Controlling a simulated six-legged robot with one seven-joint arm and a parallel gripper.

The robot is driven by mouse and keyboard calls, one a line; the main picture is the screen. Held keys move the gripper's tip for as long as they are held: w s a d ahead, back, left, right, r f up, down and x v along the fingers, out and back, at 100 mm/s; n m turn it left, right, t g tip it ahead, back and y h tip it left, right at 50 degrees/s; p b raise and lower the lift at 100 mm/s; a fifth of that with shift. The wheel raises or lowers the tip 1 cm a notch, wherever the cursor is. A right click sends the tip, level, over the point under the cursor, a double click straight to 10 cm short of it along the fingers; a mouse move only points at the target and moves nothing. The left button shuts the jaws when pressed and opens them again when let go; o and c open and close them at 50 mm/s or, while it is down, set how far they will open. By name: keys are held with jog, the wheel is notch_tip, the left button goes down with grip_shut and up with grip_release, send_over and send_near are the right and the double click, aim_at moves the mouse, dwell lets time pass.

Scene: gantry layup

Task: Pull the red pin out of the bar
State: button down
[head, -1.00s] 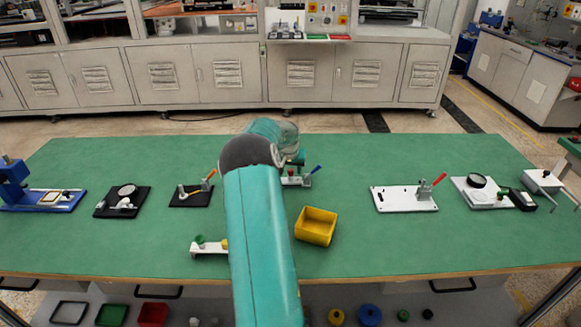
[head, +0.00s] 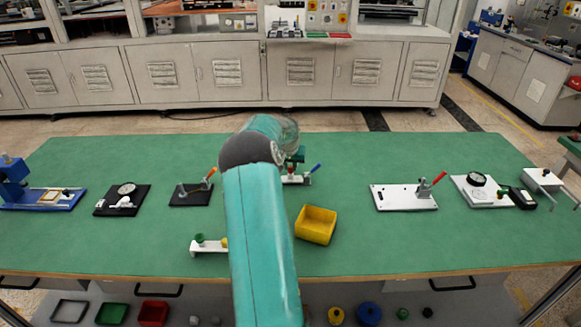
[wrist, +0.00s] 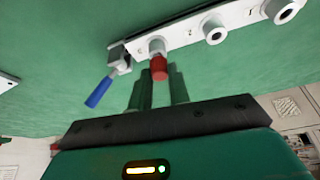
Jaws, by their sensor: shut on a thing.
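The white bar (wrist: 190,34) runs across the top of the wrist view, with several round grey sockets along it. The red pin (wrist: 159,68) is in line with the left grey socket (wrist: 156,46), and its red end points towards my gripper. My gripper (wrist: 159,76) is shut on the red pin, with one green finger on each side. How deep the pin sits in the bar is hidden. In the head view the bar (head: 298,181) stands at the middle of the bench, partly behind my arm, and a bit of red pin (head: 291,171) shows below my gripper (head: 294,163).
A blue-handled clamp (wrist: 100,92) sits at the bar's left end in the wrist view, close to my fingers. A yellow bin (head: 316,225) stands in front of the bar. Green bench surface is free between.

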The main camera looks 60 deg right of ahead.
aim_at(290, 167)
jog(key=shift+r, duration=1.35)
dwell(0.3)
jog(key=shift+r, duration=1.7)
